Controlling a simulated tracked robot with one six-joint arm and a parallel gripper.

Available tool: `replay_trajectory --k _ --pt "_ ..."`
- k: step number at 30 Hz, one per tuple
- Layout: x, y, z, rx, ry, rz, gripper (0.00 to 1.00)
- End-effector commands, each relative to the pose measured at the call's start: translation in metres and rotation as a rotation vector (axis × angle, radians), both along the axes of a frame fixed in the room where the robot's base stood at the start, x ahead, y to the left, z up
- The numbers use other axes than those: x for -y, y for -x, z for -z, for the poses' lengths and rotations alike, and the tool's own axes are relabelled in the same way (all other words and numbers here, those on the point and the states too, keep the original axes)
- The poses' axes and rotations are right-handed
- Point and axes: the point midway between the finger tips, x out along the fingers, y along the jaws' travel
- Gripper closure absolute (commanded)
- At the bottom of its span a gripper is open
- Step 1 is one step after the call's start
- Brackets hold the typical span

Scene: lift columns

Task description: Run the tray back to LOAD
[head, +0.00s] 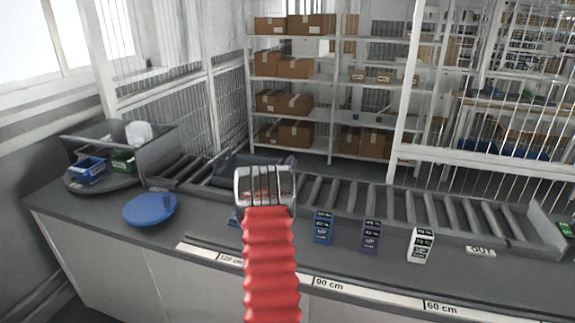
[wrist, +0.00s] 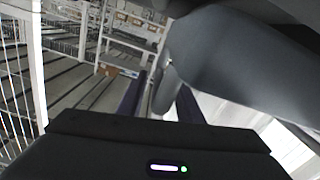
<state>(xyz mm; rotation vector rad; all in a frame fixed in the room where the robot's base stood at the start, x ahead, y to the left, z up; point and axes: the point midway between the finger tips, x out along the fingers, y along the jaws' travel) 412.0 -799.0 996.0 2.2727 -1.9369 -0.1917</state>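The dark grey tray (head: 228,168) sits on the roller conveyor (head: 375,203), left of its middle, partly hidden behind my gripper. My gripper (head: 265,172) is at the end of my red sleeved arm, in front of the tray's right part. In the wrist view my gripper's two dark purple fingers (wrist: 160,100) stand apart. A smooth grey shape (wrist: 225,55) fills the upper right there, and its rounded tip shows between the fingers. I cannot tell whether it touches them. No LOAD sign is readable; an OUT sign (head: 481,250) is at the right front.
A round stand (head: 103,183) at the left end holds a blue bin (head: 87,170) and a green bin (head: 123,161). A blue disc (head: 150,208) is on the counter. Blue, purple (head: 371,235) and white (head: 420,244) boxes line the front. Mesh panels and shelves stand behind.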

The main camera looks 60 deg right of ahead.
Motion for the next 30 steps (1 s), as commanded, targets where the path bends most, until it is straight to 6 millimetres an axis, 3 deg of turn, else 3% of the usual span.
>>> replay_trajectory --k 12,26,30 --pt "0.0068 -0.0003 -0.0003 0.000 0.000 0.001 0.68" --pt "0.0068 -0.0001 -0.0003 0.000 0.000 0.001 0.99" --pt "0.0068 -0.0001 -0.0003 0.000 0.000 0.001 1.00"
